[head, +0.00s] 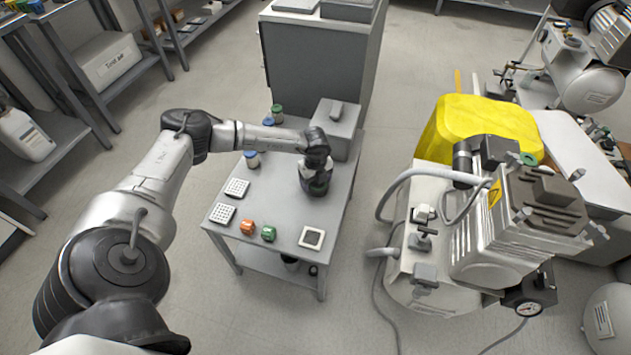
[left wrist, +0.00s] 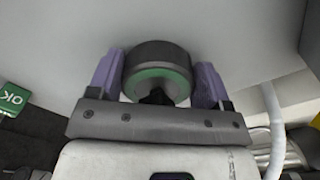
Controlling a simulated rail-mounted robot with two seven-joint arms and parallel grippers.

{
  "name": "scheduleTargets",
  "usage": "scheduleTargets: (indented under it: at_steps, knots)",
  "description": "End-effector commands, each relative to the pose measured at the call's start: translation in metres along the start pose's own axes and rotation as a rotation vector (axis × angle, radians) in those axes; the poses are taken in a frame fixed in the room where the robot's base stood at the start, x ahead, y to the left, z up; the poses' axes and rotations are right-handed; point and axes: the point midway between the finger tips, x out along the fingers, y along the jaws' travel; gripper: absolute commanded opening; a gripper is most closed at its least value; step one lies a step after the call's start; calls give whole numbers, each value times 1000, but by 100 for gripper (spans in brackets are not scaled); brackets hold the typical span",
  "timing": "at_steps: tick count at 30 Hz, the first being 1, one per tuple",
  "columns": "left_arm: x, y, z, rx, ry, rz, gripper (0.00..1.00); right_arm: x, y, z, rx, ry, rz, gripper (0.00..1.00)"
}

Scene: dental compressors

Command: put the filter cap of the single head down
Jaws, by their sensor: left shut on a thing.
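My left gripper (head: 318,190) reaches over the small grey table (head: 275,195) from the left and points down near its right side. In the left wrist view, its two purple fingers (left wrist: 158,82) are shut on the filter cap (left wrist: 160,65), a dark round cap with a green ring, one finger on each side. In the head view, the cap is mostly hidden by the gripper. I cannot tell whether it touches the tabletop. A compressor (head: 500,235) stands right of the table, with a green ring (head: 527,158) on top. My right gripper is not in view.
On the table are white grid trays (head: 222,214), an orange part (head: 247,227), a green part (head: 268,233), a white square frame (head: 312,237), small jars (head: 252,160) and a grey box (head: 335,125). The table's middle is clear. A yellow cover (head: 480,125) lies behind the compressor.

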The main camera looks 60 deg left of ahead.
Motion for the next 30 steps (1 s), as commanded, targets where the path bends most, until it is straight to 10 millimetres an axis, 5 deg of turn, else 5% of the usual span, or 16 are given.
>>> scheduleTargets:
  at_steps: [6,7,15,24,30]
  knots:
    - [3,0,0,0,0,0,50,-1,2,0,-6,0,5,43]
    - [3,0,0,0,0,0,73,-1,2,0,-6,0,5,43]
    - [3,0,0,0,0,0,98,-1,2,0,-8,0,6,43]
    - [-1,0,0,0,0,-1,98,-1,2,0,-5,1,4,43]
    - [-33,0,0,0,0,0,98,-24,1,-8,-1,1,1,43]
